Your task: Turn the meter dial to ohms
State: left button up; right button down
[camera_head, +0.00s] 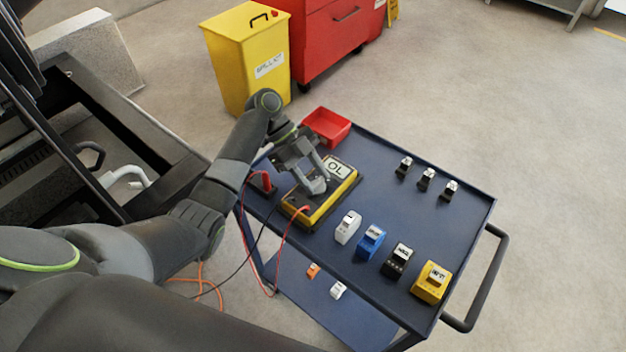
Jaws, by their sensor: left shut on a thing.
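The yellow and black meter (345,190) lies on the blue cart near its left end. Its screen (339,169) reads "OL". My left gripper (314,187) is over the meter's face, pointing down, and is shut on the meter dial. The dial itself is hidden by the fingers, so its setting cannot be read. A red lead (292,222) and a black lead run from the meter and hang off the cart's side. My right gripper is not in view.
The blue cart top (400,205) holds a red tray (327,126), a white block (348,227), a blue block (371,242), a black block (397,261), a yellow block (431,282) and small black parts (426,179). A yellow spill bin (246,60) stands behind. The cart's middle is clear.

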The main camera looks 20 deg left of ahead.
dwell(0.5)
pick_arm(q)
jog(key=o, duration=1)
jog(key=shift+w+a+r, duration=0.15)
jog(key=shift+a+r, duration=0.05)
jog(key=shift+a, duration=0.05)
jog(key=p+v, duration=0.8)
jog(key=v, duration=0.8)
jog(key=shift+w+a+r, duration=0.15)
jog(key=shift+a+r, duration=0.05)
jog(key=shift+a, duration=0.1)
